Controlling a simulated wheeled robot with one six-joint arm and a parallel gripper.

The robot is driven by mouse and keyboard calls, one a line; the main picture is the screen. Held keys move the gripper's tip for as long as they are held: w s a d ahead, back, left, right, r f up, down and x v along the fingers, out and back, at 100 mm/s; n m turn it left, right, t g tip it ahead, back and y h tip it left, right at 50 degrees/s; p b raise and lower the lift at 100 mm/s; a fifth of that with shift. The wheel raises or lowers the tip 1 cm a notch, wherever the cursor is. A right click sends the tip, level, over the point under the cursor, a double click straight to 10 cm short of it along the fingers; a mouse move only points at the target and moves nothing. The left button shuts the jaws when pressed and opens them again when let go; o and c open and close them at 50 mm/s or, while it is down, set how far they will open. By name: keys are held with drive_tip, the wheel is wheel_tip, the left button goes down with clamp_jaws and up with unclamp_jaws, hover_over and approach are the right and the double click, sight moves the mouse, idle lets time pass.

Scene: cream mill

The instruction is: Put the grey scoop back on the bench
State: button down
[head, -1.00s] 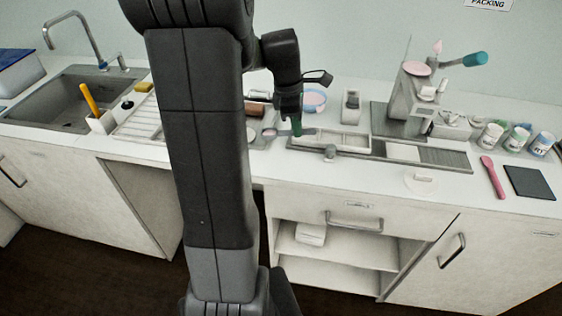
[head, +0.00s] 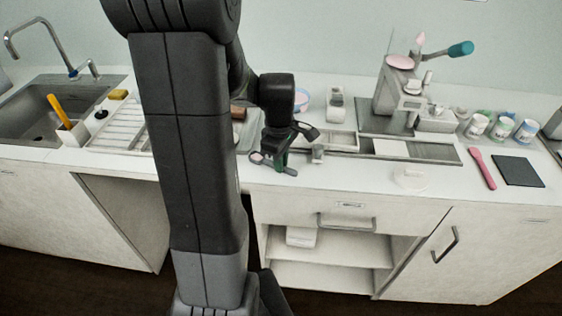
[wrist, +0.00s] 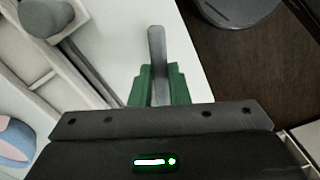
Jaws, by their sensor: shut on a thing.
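My gripper (head: 281,160) is over the front part of the white bench (head: 345,180), left of the long tray. Its green fingers are shut on the grey scoop (head: 286,169). In the wrist view the scoop's grey handle (wrist: 157,45) sticks out from between the green fingers (wrist: 157,88), with white bench top beneath it. The scoop's bowl end appears left of the fingers in the head view. The fingers and wrist hide the middle of the scoop. I cannot tell whether it touches the bench top or hangs just above it.
A long tray with grey strips (head: 432,153) lies behind and right of my gripper. A small grey knob (head: 318,153) stands close on the right. A clear round lid-like piece (head: 410,178) lies farther right. The bench front between is bare. Dark floor (wrist: 285,60) lies beyond the edge.

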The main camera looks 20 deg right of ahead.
drive_tip(key=shift+f, duration=0.3)
drive_tip(key=shift+f, duration=0.2)
drive_tip(key=c, duration=1.4)
unclamp_jaws()
drive_tip(key=shift+r, duration=0.1)
drive_tip(key=shift+r, duration=0.1)
wheel_tip(320, 180, up, 12)
drive_tip(key=shift+w+a+r, duration=0.1)
drive_tip(key=shift+w+a, duration=0.05)
